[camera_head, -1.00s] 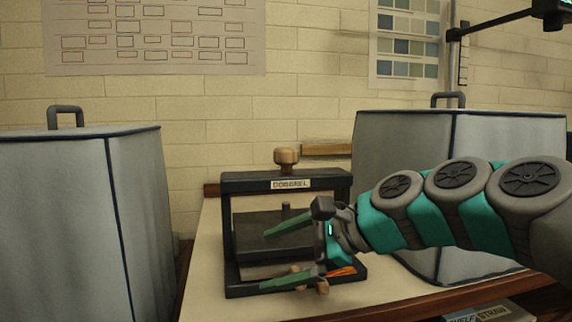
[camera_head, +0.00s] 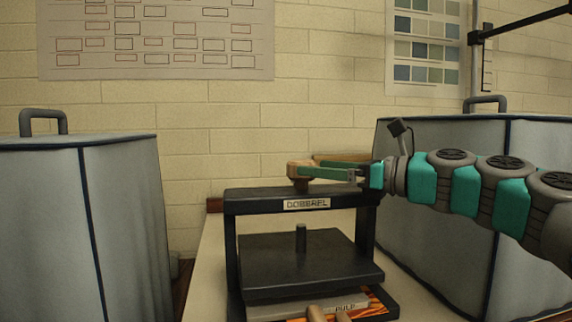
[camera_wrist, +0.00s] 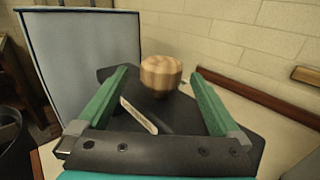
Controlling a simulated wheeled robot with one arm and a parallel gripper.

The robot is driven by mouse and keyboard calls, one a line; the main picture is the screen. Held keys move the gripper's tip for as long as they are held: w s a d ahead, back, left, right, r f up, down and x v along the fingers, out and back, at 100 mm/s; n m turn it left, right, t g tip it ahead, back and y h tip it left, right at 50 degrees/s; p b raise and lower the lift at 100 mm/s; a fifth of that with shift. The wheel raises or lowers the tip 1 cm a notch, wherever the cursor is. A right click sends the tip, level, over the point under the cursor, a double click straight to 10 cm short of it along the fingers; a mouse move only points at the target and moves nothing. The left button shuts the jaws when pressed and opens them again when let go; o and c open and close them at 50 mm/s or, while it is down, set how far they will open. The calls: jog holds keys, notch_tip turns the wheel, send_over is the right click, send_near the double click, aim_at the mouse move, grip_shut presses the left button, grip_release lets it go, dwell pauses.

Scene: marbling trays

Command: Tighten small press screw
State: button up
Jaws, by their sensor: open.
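The small press (camera_head: 232,250) is a black frame with a label reading DOBBREL on its top beam. Its screw has a wooden knob (camera_head: 299,168) above the beam, and a short black post (camera_head: 301,238) stands on the black plate (camera_head: 262,262) below. My gripper (camera_head: 308,170) is at knob height above the beam. In the wrist view the knob (camera_wrist: 161,74) sits between the two green fingers of my gripper (camera_wrist: 160,80), near their tips, with gaps on both sides. The fingers are open. In the head view they partly overlap the knob.
A grey covered box (camera_head: 60,230) stands at the left, and another (camera_head: 440,150) stands behind my arm at the right. Under the plate lie a grey slab marked PULP (camera_head: 290,308) and an orange patterned piece (camera_head: 378,302). A wooden bar (camera_head: 340,158) is on the wall behind.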

jog(key=shift+w+a, duration=0.3)
jog(key=shift+w, duration=0.05)
jog(key=x, duration=0.7)
jog(key=shift+a, duration=0.15)
jog(key=shift+c, duration=0.2)
jog(key=c, duration=1.3)
jog(key=shift+r+m+t+h+p, duration=0.1)
jog(key=shift+m+t+h+p, duration=0.2)
jog(key=shift+t+p, duration=0.15)
